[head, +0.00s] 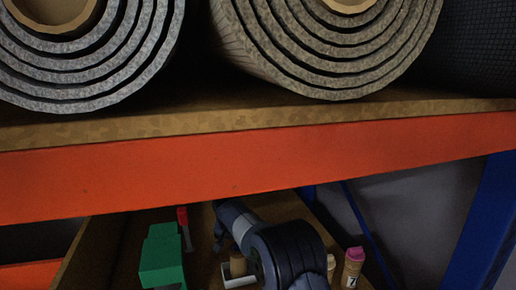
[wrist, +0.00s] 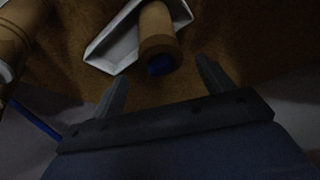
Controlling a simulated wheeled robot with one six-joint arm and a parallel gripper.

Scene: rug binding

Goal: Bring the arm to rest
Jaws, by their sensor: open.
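My gripper (wrist: 162,72) is open in the wrist view, its two dark fingers apart with nothing held between them. A brown cardboard tube (wrist: 157,22) with a blue inside end lies in a pale grey holder (wrist: 110,45) just beyond the fingertips. I see no finger touching the tube. In the head view my arm (head: 285,255) reaches in under the orange beam, over the lower wooden shelf. A brown tube (head: 238,266) and a white holder (head: 239,281) show beside the arm. The fingers are too dark and small to make out there.
The orange beam (head: 250,160) and upper shelf with large carpet rolls (head: 75,75) hang above the arm. A green object (head: 162,258), a red one (head: 184,228) and a pink-capped tube marked 7 (head: 352,268) stand nearby. A blue upright (head: 485,225) is at right.

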